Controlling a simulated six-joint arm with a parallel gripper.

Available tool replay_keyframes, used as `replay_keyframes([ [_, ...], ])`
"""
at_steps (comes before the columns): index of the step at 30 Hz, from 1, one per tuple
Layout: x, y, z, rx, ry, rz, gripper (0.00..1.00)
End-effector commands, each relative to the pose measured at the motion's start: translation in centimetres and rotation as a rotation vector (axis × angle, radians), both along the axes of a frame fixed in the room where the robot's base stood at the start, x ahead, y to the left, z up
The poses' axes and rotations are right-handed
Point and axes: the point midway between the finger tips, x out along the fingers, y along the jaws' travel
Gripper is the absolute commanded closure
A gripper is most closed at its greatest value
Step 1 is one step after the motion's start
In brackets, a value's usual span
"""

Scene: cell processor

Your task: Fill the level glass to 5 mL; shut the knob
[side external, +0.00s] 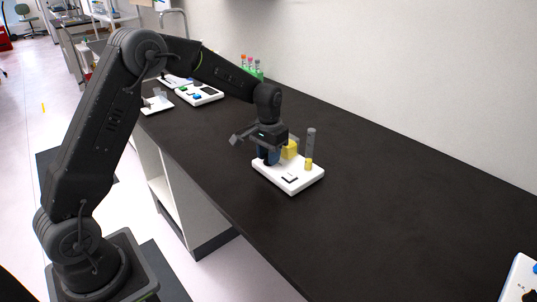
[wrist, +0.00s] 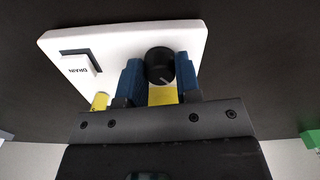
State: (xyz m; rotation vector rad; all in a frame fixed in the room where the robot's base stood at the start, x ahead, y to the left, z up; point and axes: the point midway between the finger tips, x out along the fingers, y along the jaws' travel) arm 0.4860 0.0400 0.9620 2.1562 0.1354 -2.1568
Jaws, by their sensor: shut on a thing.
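The white cell processor base (side external: 290,180) stands on the dark bench; it also shows in the wrist view (wrist: 120,40). The level glass (side external: 310,142) is an upright grey tube with yellow at its bottom (side external: 308,164). Its level in mL cannot be read. A yellow block or tank (side external: 290,149) stands beside it. In the wrist view the round black knob (wrist: 159,60) with a pale pointer line sits between the blue fingertips of my gripper (wrist: 160,80). My gripper is shut on the knob. In the side view my gripper (side external: 268,157) hides the knob.
A switch marked DRAIN (wrist: 80,66) lies on the base, left of the knob in the wrist view. Another white device (side external: 200,95) and a rack of tubes (side external: 252,66) stand farther back. A white item (side external: 520,280) is at the near right. The bench between is clear.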

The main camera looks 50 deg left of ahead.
Motion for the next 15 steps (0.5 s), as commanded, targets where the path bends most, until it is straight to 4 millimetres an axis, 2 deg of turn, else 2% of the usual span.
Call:
replay_keyframes([
  [4, 0.02, -0.02, 0.05, 0.000, -0.001, 0.071, 0.93],
  [13, 0.02, -0.02, 0.07, 0.000, -0.001, 0.079, 0.93],
  [14, 0.02, -0.02, 0.07, 0.000, -0.001, 0.079, 0.67],
  [15, 0.02, -0.02, 0.07, 0.000, -0.001, 0.079, 0.63],
])
